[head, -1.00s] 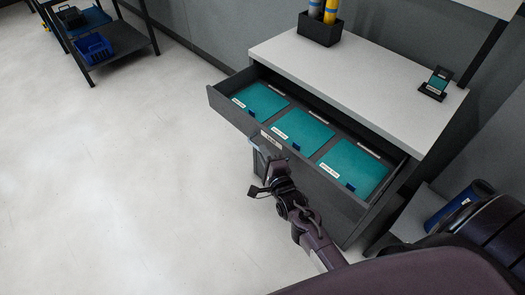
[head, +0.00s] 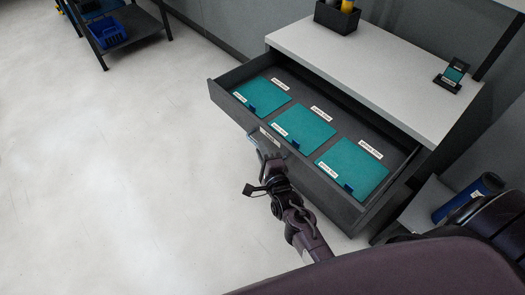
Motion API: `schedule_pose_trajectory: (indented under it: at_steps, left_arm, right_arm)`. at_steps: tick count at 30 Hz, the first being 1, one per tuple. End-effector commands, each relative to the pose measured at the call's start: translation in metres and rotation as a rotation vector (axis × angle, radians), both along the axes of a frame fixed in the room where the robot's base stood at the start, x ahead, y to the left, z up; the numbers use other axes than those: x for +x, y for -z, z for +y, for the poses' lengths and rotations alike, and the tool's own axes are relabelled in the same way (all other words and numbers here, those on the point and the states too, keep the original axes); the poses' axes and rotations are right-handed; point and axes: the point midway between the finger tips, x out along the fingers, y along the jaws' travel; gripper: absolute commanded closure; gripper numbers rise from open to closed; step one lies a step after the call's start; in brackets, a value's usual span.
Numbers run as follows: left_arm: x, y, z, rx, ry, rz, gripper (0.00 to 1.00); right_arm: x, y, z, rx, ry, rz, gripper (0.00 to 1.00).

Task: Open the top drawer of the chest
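The chest has a pale grey top (head: 368,62) and dark sides. Its top drawer (head: 230,82) is pulled well out and holds three teal packs (head: 304,127) in a row, with white labels on and behind them. My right gripper (head: 265,147) is at the middle of the drawer front, by the handle. Its fingertips are small and partly hidden against the drawer front, so I cannot tell whether they are closed on the handle. My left gripper is not in view.
On the chest top stand a dark holder (head: 337,18) with yellow and grey rolls and a small dark stand (head: 451,78) with a teal card. A blue cylinder (head: 474,194) lies right of the chest. A rack with a blue basket (head: 107,32) is at the upper left. The left floor is clear.

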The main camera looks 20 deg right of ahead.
Motion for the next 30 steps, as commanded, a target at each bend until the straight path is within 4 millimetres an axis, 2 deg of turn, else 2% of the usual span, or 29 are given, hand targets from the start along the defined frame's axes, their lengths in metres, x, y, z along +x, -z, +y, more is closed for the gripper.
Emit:
schedule_pose_trajectory:
  at_steps: [1,4,14,24,30]
  left_arm:
    - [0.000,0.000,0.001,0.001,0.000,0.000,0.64]
    - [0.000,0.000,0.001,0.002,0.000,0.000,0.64]
    - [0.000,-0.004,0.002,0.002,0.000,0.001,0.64]
    - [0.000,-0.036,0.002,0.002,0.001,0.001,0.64]
    - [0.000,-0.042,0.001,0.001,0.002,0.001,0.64]
  right_arm:
    - [0.000,0.000,0.000,0.000,0.000,0.001,0.79]
    - [0.000,0.000,0.000,0.000,0.000,0.000,0.67]
    - [-0.004,-0.001,0.000,0.000,0.001,0.002,0.67]
    - [-0.058,-0.008,0.002,0.000,0.000,0.004,0.67]
    - [-0.076,-0.007,0.003,0.000,0.001,0.001,0.67]
